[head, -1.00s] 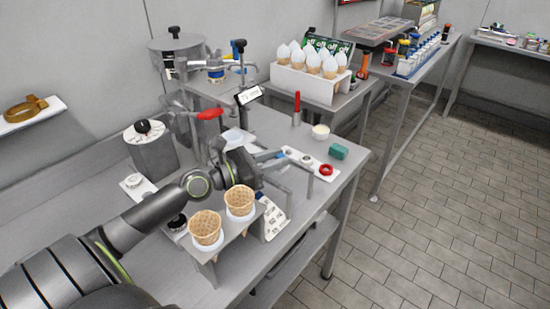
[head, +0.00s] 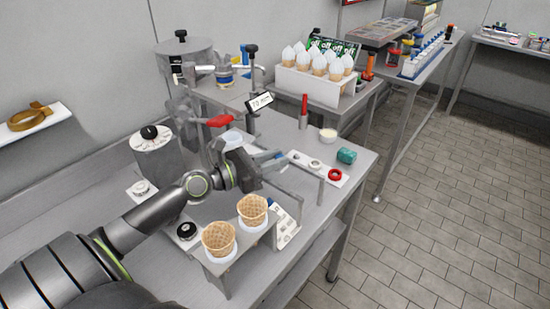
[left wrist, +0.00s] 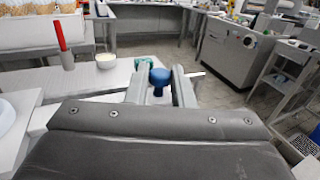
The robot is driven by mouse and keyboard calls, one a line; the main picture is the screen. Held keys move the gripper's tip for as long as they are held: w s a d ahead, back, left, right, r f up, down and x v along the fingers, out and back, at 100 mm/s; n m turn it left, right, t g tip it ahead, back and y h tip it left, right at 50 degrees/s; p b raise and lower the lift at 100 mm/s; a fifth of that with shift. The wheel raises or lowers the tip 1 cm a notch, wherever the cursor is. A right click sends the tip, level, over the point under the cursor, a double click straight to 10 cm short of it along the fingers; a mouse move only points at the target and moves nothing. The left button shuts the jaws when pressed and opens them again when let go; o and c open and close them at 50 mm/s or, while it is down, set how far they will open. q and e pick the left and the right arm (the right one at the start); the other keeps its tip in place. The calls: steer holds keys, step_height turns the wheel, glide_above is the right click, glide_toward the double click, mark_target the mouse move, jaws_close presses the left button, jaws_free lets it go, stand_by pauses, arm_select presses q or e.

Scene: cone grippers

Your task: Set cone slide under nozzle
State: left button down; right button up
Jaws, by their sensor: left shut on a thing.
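My left gripper (head: 271,160) is over the steel table beside the dispensing machine. In the left wrist view its two fingers (left wrist: 160,88) are shut on a blue knob (left wrist: 159,77). What the knob is fixed to is hidden by the gripper, so I cannot tell whether it belongs to the cone slide. A machine with a red lever (head: 220,121) and a small display (head: 260,101) stands just behind the gripper; its nozzle is not clear to see. Two waffle cones, one front (head: 218,238) and one rear (head: 252,210), stand upright in a holder nearer me. My right gripper is not in view.
A white plate with a red ring (head: 335,174), a teal block (head: 346,156) and a small bowl (head: 328,135) are right of the gripper. A red-handled post (head: 304,111) stands behind. A white box (head: 310,84) holds several filled cones.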

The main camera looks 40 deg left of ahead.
arm_select(q)
steer(key=c, duration=1.6)
jaws_free()
steer(key=shift+a+r, duration=0.1)
steer(key=shift+c, duration=0.2)
steer(key=o, duration=0.3)
steer(key=shift+a, duration=0.3)
steer(key=shift+o, duration=0.2)
steer(key=shift+d, duration=0.1)
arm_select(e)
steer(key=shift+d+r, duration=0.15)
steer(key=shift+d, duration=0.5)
arm_select(q)
steer(key=shift+s, duration=0.1)
